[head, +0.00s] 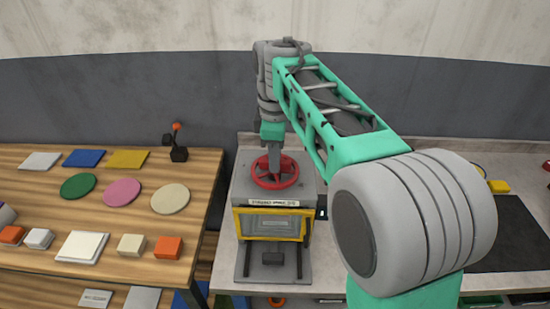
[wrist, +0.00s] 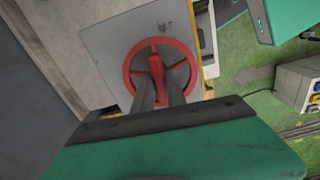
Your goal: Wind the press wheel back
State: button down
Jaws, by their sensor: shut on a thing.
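The red press wheel (head: 265,180) lies flat on top of the grey press box (head: 240,190) in the head view. In the wrist view the wheel (wrist: 128,75) shows its rim, spokes and hub. My gripper (head: 275,165) points down onto the wheel from above. In the wrist view its two fingers (wrist: 160,84) reach in over the near rim, close to the hub, and are shut on the wheel. The exact contact is partly hidden by the fingers. A yellow-framed front (head: 240,225) with a window is below the wheel.
A wooden table (head: 40,177) on the left holds several coloured discs, plates and blocks, and a small lever with an orange knob (head: 177,127). A grey counter (head: 225,270) surrounds the press, with a dark mat (head: 510,235) at right. A wall stands close behind.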

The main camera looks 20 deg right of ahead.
jog(key=c, duration=1.4)
grip_release()
jog(key=shift+o, duration=0.2)
notch_tip(320, 180, up, 8)
jog(key=shift+f+b, duration=0.1)
jog(key=shift+b, duration=0.2)
